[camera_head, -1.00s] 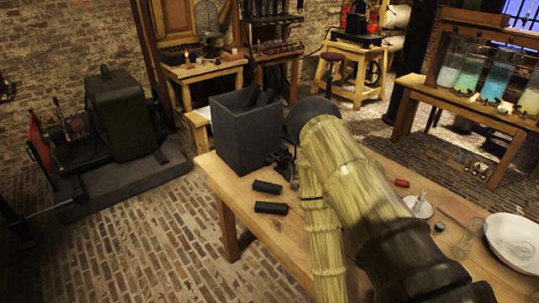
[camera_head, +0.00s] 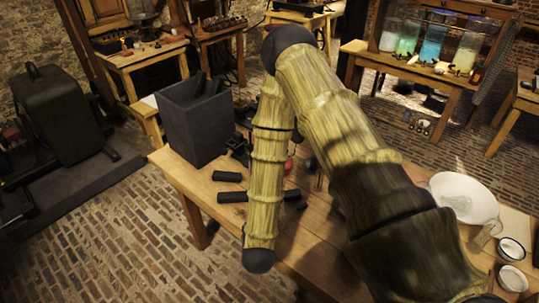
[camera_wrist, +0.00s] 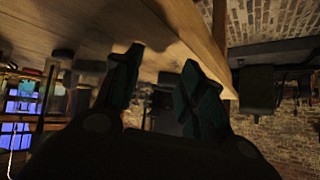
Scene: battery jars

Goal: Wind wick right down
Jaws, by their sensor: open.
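My gripper (camera_wrist: 162,57) is open in the wrist view, its two dark green fingers apart with nothing clearly between them. A wooden surface edge (camera_wrist: 208,45) runs just beyond the fingers in that tilted view. In the head view my straw-coloured arm crosses the wooden worktable (camera_head: 325,240), and I cannot make out my gripper there. I cannot clearly pick out a wick or its winder in either view. A small red item (camera_head: 288,165) on the worktable is partly hidden by my arm.
A dark open box (camera_head: 195,125) stands on the worktable's left end, with dark cylinders (camera_head: 228,177) before it. A white basin (camera_head: 464,199) and white cups (camera_head: 511,249) are at the right. Coloured jars (camera_head: 432,45) stand on a rear bench. Brick floor (camera_head: 110,235) is open at left.

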